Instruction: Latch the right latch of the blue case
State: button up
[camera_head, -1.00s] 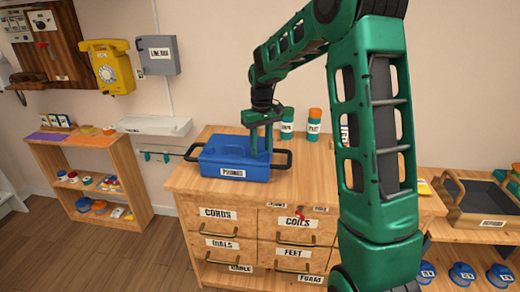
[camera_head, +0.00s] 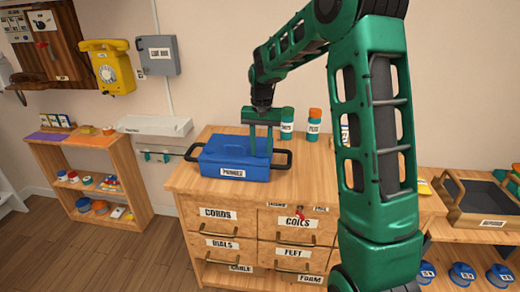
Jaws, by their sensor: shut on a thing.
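The blue case (camera_head: 222,158) stands on the wooden cabinet top, with a white label on its front. A black bar sticks out at its left end and another black bar (camera_head: 283,159) at its right end. My gripper (camera_head: 261,155) points down at the right part of the case, with its green fingertips at the case's top. The jaws are shut on a part of the case, but the fingers hide which part. The right latch cannot be made out at this size, nor whether it is fastened.
The wooden cabinet (camera_head: 330,185) has several labelled drawers below. Teal jars, one with an orange lid (camera_head: 314,112), stand behind the case. A small red thing (camera_head: 300,211) shows at the front edge. My arm hides the cabinet's right part.

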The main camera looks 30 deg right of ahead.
dwell(0.4)
jog(key=o, duration=1.1)
notch_tip(320, 180, up, 11)
jog(key=shift+f, duration=0.1)
